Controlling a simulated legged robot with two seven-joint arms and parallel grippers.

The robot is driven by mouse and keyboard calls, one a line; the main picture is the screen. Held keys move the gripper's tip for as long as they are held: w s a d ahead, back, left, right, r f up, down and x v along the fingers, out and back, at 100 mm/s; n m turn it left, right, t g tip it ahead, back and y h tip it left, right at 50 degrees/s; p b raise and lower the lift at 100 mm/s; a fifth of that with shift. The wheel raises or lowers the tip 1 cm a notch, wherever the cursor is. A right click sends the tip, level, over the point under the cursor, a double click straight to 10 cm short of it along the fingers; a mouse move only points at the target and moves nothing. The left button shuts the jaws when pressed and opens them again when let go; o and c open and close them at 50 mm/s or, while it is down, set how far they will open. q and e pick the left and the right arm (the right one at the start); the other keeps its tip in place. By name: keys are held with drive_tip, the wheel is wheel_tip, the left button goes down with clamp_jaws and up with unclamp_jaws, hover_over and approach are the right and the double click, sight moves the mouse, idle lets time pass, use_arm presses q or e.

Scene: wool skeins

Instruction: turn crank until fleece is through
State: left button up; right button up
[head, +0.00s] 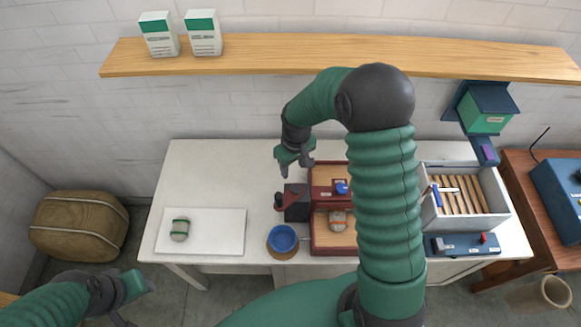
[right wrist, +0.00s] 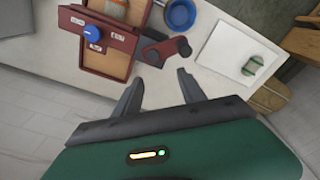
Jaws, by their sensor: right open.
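A red machine (head: 330,180) with wooden beds and a blue knob (head: 342,187) stands on the white table. Its crank, with a dark knob (head: 280,200), sticks out on the left side; it also shows in the right wrist view (right wrist: 183,46).
A blue bowl (head: 283,239) sits close in front of the crank. A white mat (head: 225,222) holds a green-banded skein (head: 180,229). A grey slatted crate (head: 490,216) and blue device (head: 460,245) stand right. A wooden shelf (head: 300,58) runs along the wall.

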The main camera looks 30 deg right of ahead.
use_arm(q)
drive_tip(key=shift+s+d+r+p, duration=0.1)
drive_tip(key=shift+d+r+p, duration=0.15)
drive_tip(key=shift+r+p, duration=0.5)
drive_tip(key=shift+s+d+r+p, duration=0.1)
drive_tip(key=shift+d+r+p, duration=0.15)
drive_tip(key=shift+r+p, duration=0.45)
use_arm(e)
wheel_tip(320, 180, up, 7)
drive_tip(key=shift+d+r, duration=0.15)
drive_tip(key=shift+d, duration=0.15)
use_arm(q)
drive_tip(key=shift+r, duration=0.2)
use_arm(e)
drive_tip(key=shift+s, duration=0.1)
